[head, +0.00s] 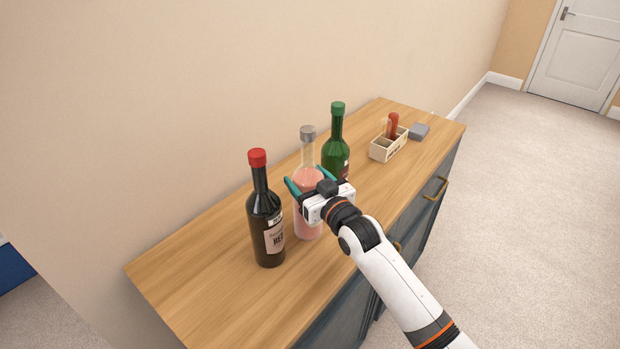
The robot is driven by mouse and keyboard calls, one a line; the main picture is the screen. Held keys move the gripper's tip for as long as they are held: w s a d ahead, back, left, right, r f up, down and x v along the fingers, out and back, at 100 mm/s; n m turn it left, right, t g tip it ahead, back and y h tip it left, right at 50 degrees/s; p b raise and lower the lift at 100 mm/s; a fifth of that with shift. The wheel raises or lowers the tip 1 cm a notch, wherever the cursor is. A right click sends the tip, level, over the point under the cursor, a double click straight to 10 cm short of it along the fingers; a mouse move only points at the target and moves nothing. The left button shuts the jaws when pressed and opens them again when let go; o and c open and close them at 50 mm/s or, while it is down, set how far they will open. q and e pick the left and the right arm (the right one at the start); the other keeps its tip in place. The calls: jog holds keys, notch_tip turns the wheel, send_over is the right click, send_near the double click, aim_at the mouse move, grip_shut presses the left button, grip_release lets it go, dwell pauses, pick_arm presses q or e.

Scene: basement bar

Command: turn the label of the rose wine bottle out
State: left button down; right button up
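The rose wine bottle (307,226), clear with pink wine and a grey cap, stands upright on the wooden top of a cabinet. It is between a dark bottle with a red cap and a green bottle. No label shows on the part of it that I can see; my gripper hides some of its front. My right gripper (306,174) reaches in from the front right, with one teal finger on each side of the bottle's upper body. I cannot tell whether the fingers press on the glass. My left gripper is not in view.
The dark red wine bottle (265,216) stands close at the left, its label facing front. The green bottle (336,150) stands close behind at the right. The near-left top (190,278) is clear.

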jog(key=c, duration=0.4)
jog(key=shift+f+n+g+y+b, duration=0.1)
jog(key=shift+n+g+y+b, duration=0.7)
jog(key=shift+b, duration=0.35)
jog(key=shift+c, duration=0.2)
jog(key=shift+a+y+b, duration=0.1)
jog(key=shift+y+b, duration=0.2)
jog(key=shift+b, duration=0.1)
jog(key=shift+r+n+g+y+b, duration=0.2)
jog(key=shift+n+g+y+b, duration=0.45)
jog(key=shift+b, duration=0.6)
jog(key=o, duration=0.8)
jog(key=shift+d, duration=0.2)
